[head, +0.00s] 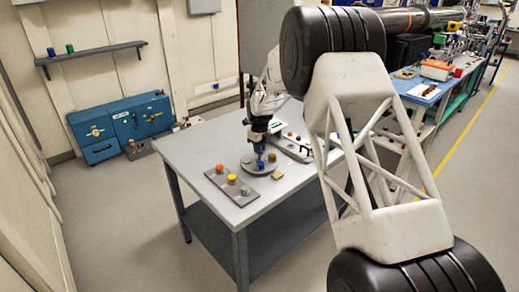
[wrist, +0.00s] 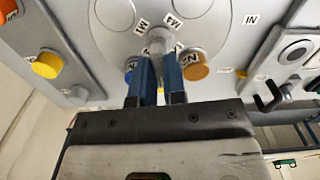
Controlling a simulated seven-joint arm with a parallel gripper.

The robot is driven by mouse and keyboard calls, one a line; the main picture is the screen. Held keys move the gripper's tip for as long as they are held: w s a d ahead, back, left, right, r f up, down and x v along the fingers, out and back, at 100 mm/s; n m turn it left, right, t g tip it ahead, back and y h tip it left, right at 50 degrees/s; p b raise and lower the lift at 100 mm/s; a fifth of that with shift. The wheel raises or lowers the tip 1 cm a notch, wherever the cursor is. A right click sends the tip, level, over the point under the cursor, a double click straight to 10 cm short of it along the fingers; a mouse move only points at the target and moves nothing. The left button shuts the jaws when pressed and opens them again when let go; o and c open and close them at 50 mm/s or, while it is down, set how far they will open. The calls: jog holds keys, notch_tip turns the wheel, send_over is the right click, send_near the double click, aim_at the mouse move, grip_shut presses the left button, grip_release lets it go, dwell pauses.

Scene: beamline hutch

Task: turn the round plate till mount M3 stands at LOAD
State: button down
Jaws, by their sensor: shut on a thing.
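The round grey plate (head: 247,169) lies on the table, and it fills the upper middle of the wrist view (wrist: 105,38). My gripper (head: 261,163) is low over the plate. In the wrist view, its blue fingers (wrist: 160,68) are shut on a pale upright post (wrist: 160,40) on the plate. Labels that look like M1 (wrist: 141,24) and M4 (wrist: 172,20) lie beyond the post. An orange-topped mount (wrist: 197,67) is right of the fingers and a blue one (wrist: 129,75) left; their labels are partly hidden. I cannot tell which is M3, and I see no LOAD mark.
A grey strip (head: 221,179) with orange, yellow and grey knobs lies left of the plate; its yellow knob (wrist: 46,65) shows in the wrist view. An IN label (wrist: 251,19) is right of the plate. A flat fixture (head: 292,150) is behind right. The table's front left is clear.

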jog(key=m, duration=0.5)
jog(key=shift+r, duration=0.1)
jog(key=shift+m, duration=0.4)
jog(key=c, duration=1.2)
grip_release()
jog(key=shift+r, duration=0.1)
jog(key=shift+r, duration=3.75)
